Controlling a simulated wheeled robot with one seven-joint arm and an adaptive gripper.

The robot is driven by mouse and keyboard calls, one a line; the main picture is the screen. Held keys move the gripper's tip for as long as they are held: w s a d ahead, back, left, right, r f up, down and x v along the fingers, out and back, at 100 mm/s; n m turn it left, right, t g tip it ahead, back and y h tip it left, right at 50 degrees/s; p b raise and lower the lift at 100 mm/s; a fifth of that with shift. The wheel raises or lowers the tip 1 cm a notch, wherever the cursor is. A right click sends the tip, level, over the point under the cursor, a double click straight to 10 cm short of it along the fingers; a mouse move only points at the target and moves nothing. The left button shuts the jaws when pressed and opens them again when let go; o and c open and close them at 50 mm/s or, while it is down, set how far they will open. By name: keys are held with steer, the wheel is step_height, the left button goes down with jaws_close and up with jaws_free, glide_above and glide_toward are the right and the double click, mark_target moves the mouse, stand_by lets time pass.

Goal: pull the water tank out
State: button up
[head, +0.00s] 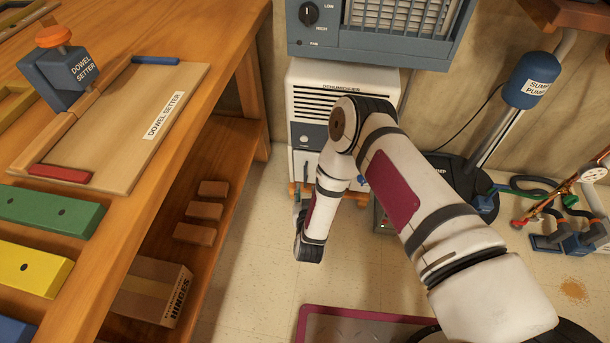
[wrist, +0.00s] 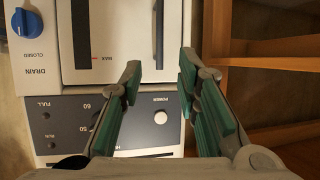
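In the wrist view, the water tank (wrist: 122,35) is the pale front panel with a MAX mark and dark upright slots. It looks seated in the housing. The dark control panel (wrist: 75,118) with the power button borders it, upside down in this view. My gripper (wrist: 160,72) is open in front of the tank and panel, with nothing between its green-padded fingers. Contact with the tank cannot be told.
A blue drain knob (wrist: 27,22) sits beside the tank, near the word CLOSED. The wooden workbench (head: 185,130) with a lower shelf stands close on the left. A heater (head: 385,30) is above the dehumidifier. A sump pump (head: 532,80) and hoses are at right.

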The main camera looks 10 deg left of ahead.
mark_target(305, 175)
steer(key=b+x, duration=0.5)
steer(key=x, duration=0.7)
steer(key=shift+f, duration=0.1)
jaws_close()
